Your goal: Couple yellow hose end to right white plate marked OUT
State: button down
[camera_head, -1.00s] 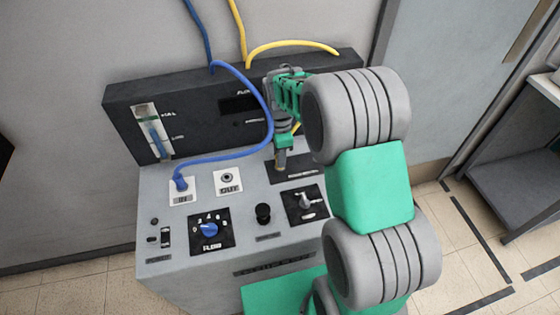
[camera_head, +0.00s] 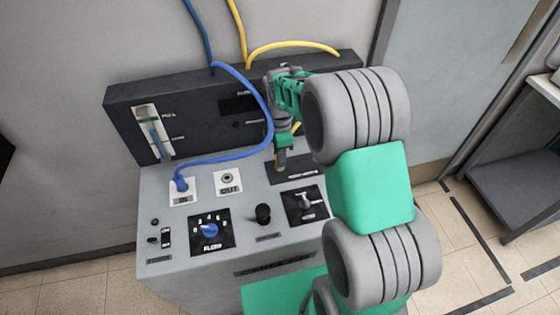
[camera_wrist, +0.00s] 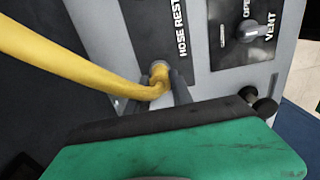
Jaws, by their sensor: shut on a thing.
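The yellow hose (camera_head: 285,45) hangs from above and runs behind my arm in the head view. Its end (camera_wrist: 158,80) shows in the wrist view, at the black HOSE REST plate (camera_wrist: 163,38). My gripper (camera_head: 280,163) is shut on the hose end, and its fingers (camera_wrist: 168,92) stand on both sides of it. I cannot tell whether the end touches the plate. The right white plate marked OUT (camera_head: 228,188) has a bare round port (camera_head: 228,178) and lies left of my gripper.
The blue hose (camera_head: 225,157) arches across the panel to the left white IN plate (camera_head: 183,197). A blue flow knob (camera_head: 210,230), a black knob (camera_head: 263,213) and a vent switch (camera_head: 306,201) stand on the grey panel. The upright black backboard (camera_head: 190,105) rises behind.

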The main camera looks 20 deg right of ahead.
jog(key=shift+r+p, duration=0.6)
jog(key=shift+r, duration=0.45)
jog(key=shift+r+p, duration=1.1)
jog(key=shift+r, duration=0.65)
